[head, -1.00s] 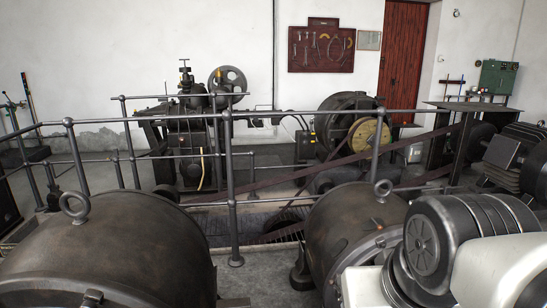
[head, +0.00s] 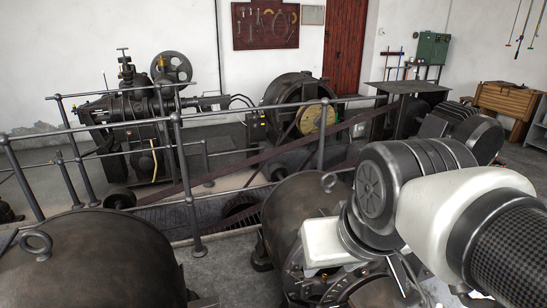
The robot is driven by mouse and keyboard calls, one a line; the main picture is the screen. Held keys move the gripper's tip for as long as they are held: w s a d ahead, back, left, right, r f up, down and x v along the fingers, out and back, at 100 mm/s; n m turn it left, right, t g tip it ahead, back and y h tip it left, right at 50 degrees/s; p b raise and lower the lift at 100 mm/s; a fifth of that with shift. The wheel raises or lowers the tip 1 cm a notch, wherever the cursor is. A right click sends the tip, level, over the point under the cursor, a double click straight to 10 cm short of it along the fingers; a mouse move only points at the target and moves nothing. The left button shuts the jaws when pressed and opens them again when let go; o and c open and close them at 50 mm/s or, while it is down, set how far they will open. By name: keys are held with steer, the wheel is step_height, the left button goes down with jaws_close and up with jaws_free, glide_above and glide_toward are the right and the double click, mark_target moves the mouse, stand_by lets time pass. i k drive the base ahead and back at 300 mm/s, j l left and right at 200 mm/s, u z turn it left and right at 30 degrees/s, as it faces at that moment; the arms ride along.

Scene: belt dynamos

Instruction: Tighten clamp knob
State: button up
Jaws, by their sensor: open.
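The white body of my gripper (head: 324,243) is low in the head view, right of centre, in front of the end of the right dynamo (head: 292,212). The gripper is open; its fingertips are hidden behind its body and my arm. Metal fittings (head: 312,284) show at the dynamo's end, just below the gripper. I cannot make out the clamp knob among them, nor tell whether the gripper touches anything. My arm covers much of the lower right.
A second large dynamo (head: 95,262) with a lifting ring fills the lower left. Metal railings (head: 186,190) run between the dynamos and the belt-driven machines behind. A long belt (head: 235,172) slopes across the pit. A wooden workbench (head: 507,103) stands at the far right.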

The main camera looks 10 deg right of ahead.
mark_target(365, 272)
steer(key=j+z, duration=0.1)
steer(key=z, duration=0.3)
steer(key=k+z, duration=0.15)
steer(key=z, duration=0.6)
steer(key=k+j, duration=0.05)
